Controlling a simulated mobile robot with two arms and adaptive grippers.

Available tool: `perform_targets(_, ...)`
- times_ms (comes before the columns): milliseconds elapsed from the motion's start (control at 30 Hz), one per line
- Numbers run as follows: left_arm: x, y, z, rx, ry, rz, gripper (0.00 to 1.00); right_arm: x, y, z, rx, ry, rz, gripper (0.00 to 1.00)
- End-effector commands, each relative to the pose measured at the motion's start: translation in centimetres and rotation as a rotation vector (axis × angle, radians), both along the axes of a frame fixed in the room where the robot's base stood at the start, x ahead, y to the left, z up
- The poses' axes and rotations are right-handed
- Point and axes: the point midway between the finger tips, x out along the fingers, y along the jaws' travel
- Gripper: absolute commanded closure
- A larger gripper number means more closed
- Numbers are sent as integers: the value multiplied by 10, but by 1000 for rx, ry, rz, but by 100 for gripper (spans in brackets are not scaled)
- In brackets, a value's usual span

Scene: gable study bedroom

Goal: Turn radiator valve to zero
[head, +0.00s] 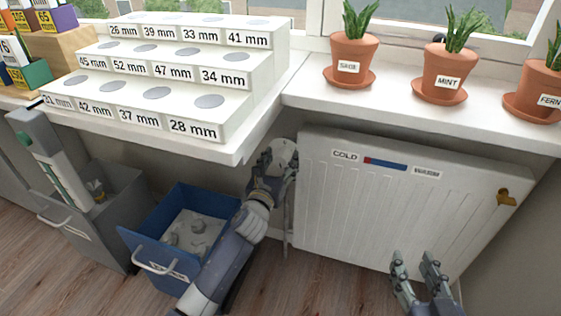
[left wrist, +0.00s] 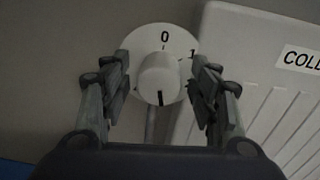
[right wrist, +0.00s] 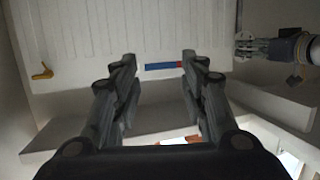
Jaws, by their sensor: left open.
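The radiator valve (left wrist: 158,76) is a round white knob on a pale dial plate, seen in the left wrist view. The dial shows 0 at the top and 1 at the upper right. A dark mark on the knob points down, away from the 0. My left gripper (left wrist: 164,88) is open, with one finger on each side of the knob; I cannot tell if either touches. In the head view my left gripper (head: 276,166) partly covers the valve beside the white radiator (head: 385,215). My right gripper (head: 420,268) is open and empty in front of the radiator's lower right.
A white windowsill (head: 400,100) with potted plants overhangs the radiator. A stepped white holder (head: 165,85) stands on the sill at left. A blue drawer (head: 150,252) stands open below, beside my left arm. A brass fitting (head: 506,197) is on the radiator's right.

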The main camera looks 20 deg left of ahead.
Motion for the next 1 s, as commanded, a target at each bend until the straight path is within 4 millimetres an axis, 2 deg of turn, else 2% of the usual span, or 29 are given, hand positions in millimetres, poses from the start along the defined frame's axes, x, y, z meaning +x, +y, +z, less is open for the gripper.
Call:
perform_targets(67, 0, 0, 0, 0, 0, 0, 47, 0, 0, 0, 0, 0, 0, 60)
perform_targets(200, 0, 0, 0, 0, 0, 0, 78, 0, 0, 0, 0, 1, 0, 60)
perform_targets(267, 0, 0, 0, 0, 0, 0, 89, 0, 0, 0, 0, 1, 0, 60)
perform_targets(633, 0, 0, 1, -35, 1, 0, 89, -2, -1, -5, -8, 35, -1, 60)
perform_targets(867, 0, 0, 2, -160, 6, 1, 89, -18, -10, -34, -46, 194, -12, 60)
perform_targets(1000, 0, 1, 2, -279, 10, 1, 89, -35, -17, -55, -77, 321, -22, 60)
